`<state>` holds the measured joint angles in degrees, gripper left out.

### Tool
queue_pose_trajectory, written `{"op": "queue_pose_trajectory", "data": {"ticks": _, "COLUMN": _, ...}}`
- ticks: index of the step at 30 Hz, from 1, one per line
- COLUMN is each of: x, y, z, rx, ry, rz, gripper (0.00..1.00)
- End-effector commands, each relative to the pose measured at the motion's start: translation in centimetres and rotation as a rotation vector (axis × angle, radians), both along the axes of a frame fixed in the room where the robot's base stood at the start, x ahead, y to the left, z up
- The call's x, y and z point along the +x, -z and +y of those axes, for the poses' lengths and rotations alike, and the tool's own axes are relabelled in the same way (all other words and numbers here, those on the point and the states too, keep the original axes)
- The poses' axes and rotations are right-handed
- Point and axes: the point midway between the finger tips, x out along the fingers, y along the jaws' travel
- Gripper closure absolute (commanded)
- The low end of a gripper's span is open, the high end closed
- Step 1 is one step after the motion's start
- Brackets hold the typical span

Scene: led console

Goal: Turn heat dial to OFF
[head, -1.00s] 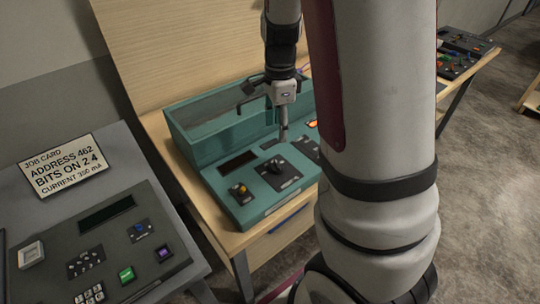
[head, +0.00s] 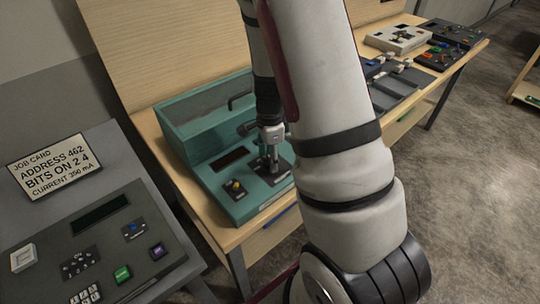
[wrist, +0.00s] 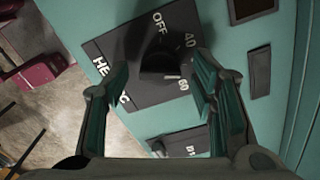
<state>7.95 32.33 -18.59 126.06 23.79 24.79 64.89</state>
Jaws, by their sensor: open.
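The heat dial (wrist: 158,62) is a black knob on a black plate (wrist: 120,40) with white marks. In the wrist view the plate reads "OFF", "40" and "60", with part of "HE... C" along one side. A white line on the knob lies towards the 60 mark. My gripper (wrist: 160,100) is open, its two fingers on either side of the dial in the picture; I cannot tell whether they touch it. In the head view my gripper (head: 270,160) points down over the teal console (head: 235,208), and the arm hides part of the console and the dial.
A yellow-topped knob (head: 235,187) sits on the console's left front, below a dark display (head: 229,158). A grey console (head: 100,255) with a job card (head: 55,165) stands at left. More panels (head: 400,40) lie on the bench at right.

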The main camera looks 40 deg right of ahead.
Motion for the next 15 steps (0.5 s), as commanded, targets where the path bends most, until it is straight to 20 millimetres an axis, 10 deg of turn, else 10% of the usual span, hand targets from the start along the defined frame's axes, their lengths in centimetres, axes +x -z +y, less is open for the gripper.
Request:
{"op": "queue_pose_trajectory", "data": {"ticks": 5, "x": 0.00, "y": -0.01, "z": 0.00, "rx": 0.000, "ry": 0.000, "rz": 0.000, "gripper": 0.48}}
{"op": "queue_pose_trajectory", "data": {"ticks": 12, "x": 0.00, "y": -0.03, "z": -0.01, "rx": 0.000, "ry": 0.000, "rz": 0.000, "gripper": 0.97}}
{"op": "queue_pose_trajectory", "data": {"ticks": 15, "x": -0.01, "y": -0.03, "z": -0.01, "rx": 0.000, "ry": 0.000, "rz": 0.000, "gripper": 0.97}}
